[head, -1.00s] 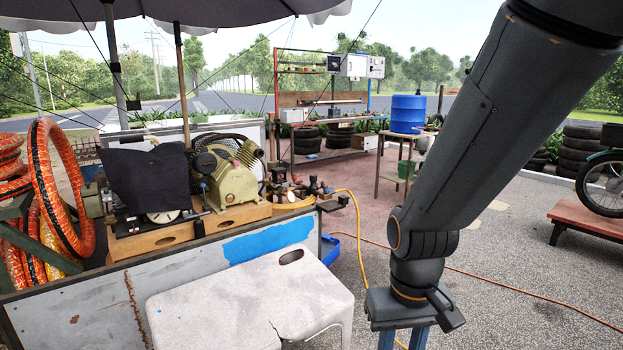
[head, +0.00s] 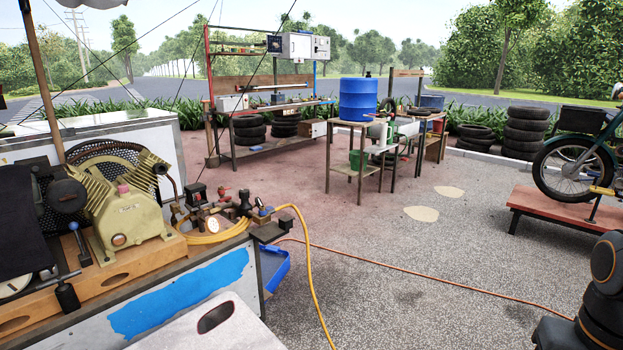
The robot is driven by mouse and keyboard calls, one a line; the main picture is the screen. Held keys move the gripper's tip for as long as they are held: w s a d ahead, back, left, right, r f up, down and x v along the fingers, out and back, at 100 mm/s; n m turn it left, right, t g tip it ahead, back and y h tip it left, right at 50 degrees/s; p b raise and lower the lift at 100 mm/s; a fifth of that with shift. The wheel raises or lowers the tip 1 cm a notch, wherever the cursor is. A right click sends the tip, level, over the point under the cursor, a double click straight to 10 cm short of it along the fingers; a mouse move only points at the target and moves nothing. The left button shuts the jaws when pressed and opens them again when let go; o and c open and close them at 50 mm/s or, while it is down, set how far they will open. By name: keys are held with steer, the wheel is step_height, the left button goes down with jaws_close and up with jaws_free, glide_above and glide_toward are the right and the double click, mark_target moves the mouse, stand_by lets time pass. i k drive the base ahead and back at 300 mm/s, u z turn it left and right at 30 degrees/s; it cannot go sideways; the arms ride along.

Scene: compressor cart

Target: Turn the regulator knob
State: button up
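The compressor (head: 125,205) stands on a wooden base on the cart at the left, with a tan pump body and a dark flywheel guard. To its right is a small cluster of brass and black fittings with a round pale gauge (head: 212,225). A black block-shaped part (head: 197,190) and a dark rounded part (head: 244,198) rise from this cluster. The regulator knob is too small to tell apart with certainty. A yellow hose (head: 308,262) is coiled beside the fittings and hangs off the cart's right end. My gripper is out of view; only part of my arm shows at the lower right.
The cart's side has a blue patch (head: 180,295). A white stool (head: 215,328) stands before it and a blue bin (head: 272,270) beside its end. An orange cable (head: 420,262) crosses the open ground. A motorcycle (head: 572,160) stands on a red platform at the right.

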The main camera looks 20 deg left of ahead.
mark_target(243, 193)
steer(key=z, duration=0.3)
steer(key=i, duration=1.35)
steer(key=u, duration=0.4)
steer(key=i, duration=0.85)
steer(key=u, duration=1.55)
steer(key=i, duration=1.05)
steer(key=u, duration=0.3)
